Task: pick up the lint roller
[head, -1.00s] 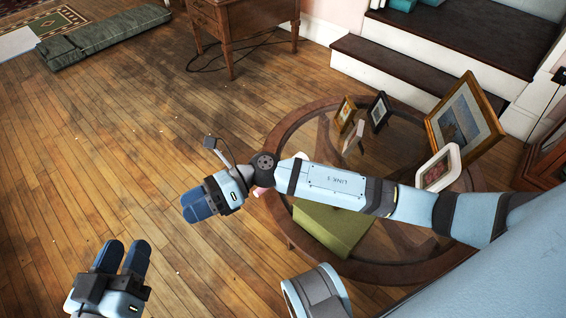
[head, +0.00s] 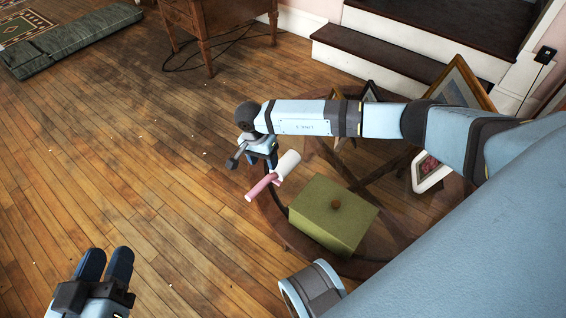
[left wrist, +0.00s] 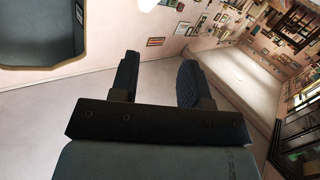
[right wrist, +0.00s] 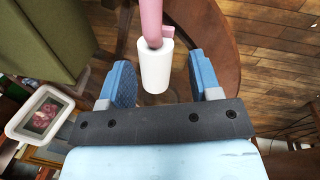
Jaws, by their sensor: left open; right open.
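The lint roller has a pink handle (head: 262,187) and a white roll (head: 289,164). It lies at the left edge of the round table (head: 268,212), its handle pointing to the lower left. My right gripper (right wrist: 161,76) is open; in its wrist view the white roll (right wrist: 155,70) shows between the two blue fingers, touching neither in the picture. In the head view the right gripper hangs just above and behind the roller, its fingertips mostly hidden. My left gripper (head: 106,264) is open and empty at the lower left, away from the table.
A white-framed picture (head: 430,172) and other frames, partly behind my right arm, stand further right. A wooden desk (head: 215,22) is at the back.

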